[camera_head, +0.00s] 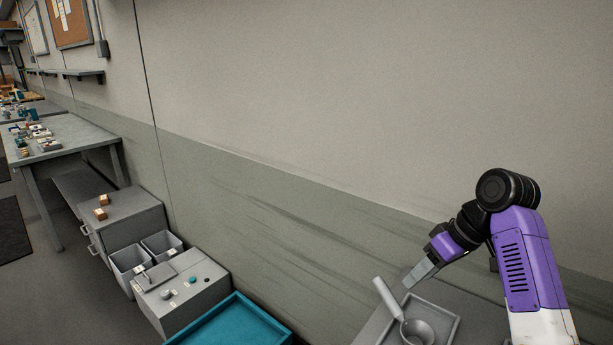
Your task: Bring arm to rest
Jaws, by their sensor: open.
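My arm, purple and black, comes up from the lower right and bends down to the left. My gripper (415,277) points down and left, above a grey surface at the bottom right. It is open and nothing shows in it; its fingers overlap from this side. Just below and left of it is a pale rod-like piece (388,298). A round grey bowl-shaped thing (418,332) sits beside the rod in a shallow grey tray (452,325).
A teal tray (238,325) lies at the bottom centre. Left of it stand a grey box with knobs (205,300), two grey bins (130,261) and a drawer cabinet (122,215) with small brown blocks. A cluttered table (75,137) is further back. The wall rises close behind my gripper.

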